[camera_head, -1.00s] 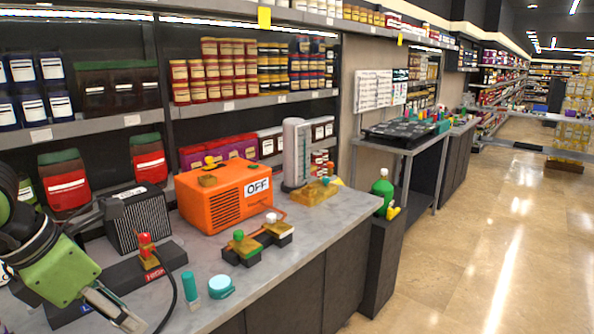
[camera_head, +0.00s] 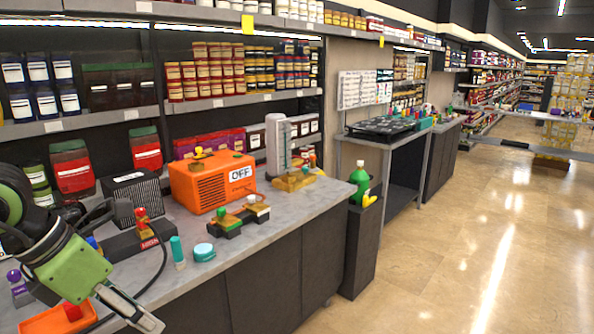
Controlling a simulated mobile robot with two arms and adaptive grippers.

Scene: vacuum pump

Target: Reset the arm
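My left gripper (camera_head: 138,310) comes in from the lower left, with a green body and grey fingers pointing down to the right. It is in front of the near counter edge, and no object shows in it. Its fingers overlap from this angle, so I cannot tell how far apart they are. My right gripper is out of view. On the counter stands the orange pump box (camera_head: 212,182) with an OFF label. In front of it is a black base (camera_head: 241,222) with green and white knobs. A red switch (camera_head: 145,225) stands on a dark block with a red label.
A teal cylinder (camera_head: 177,250) and a round teal container (camera_head: 204,252) sit on the counter (camera_head: 290,215). An orange tray (camera_head: 52,322) lies at lower left near my arm. A green bottle (camera_head: 359,180) stands beyond the counter's end. The floor (camera_head: 440,260) at right is clear.

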